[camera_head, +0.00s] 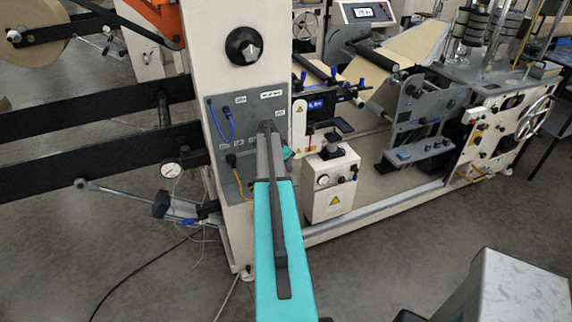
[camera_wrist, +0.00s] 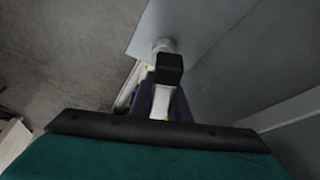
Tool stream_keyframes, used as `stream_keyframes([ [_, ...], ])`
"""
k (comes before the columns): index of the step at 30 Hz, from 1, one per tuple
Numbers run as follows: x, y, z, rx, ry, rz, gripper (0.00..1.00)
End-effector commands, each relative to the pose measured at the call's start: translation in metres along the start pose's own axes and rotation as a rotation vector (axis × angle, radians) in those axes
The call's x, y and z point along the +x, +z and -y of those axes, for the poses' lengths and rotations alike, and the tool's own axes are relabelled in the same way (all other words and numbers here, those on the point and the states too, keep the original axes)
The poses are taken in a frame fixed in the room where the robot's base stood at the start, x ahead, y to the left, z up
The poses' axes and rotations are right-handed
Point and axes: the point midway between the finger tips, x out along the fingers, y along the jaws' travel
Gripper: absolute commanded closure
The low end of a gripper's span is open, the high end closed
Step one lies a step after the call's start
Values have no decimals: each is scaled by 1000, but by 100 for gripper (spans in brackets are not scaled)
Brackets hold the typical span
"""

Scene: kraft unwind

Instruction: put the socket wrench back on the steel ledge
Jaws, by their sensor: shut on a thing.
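My teal arm (camera_head: 268,245) reaches up the middle of the head view towards the grey panel on the cream machine column. My gripper's fingers are largely hidden behind the arm there. In the wrist view my gripper (camera_wrist: 168,72) shows a black fingertip over a pale metal piece with a rounded end, which I take to be the socket wrench (camera_wrist: 162,46). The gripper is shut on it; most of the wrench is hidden. A smooth grey surface (camera_wrist: 240,65) fills the right of the wrist view; I cannot tell whether it is the steel ledge.
The grey panel (camera_head: 240,106) carries blue and yellow cables. A cream box with a gauge (camera_head: 330,184) stands right of my arm. Black bars (camera_head: 90,150) stick out left, with a pressure gauge (camera_head: 171,169) below. Bare floor (camera_head: 400,240) lies front right.

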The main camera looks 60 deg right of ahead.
Motion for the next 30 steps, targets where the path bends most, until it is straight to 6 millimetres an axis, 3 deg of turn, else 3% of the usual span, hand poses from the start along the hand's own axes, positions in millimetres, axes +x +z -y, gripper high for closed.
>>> stream_keyframes([
  [8,2,0,0,0,0,-1,100],
  [9,2,1,0,0,0,0,83],
  [12,1,1,0,0,0,0,66],
  [30,-9,1,1,-1,-1,0,66],
])
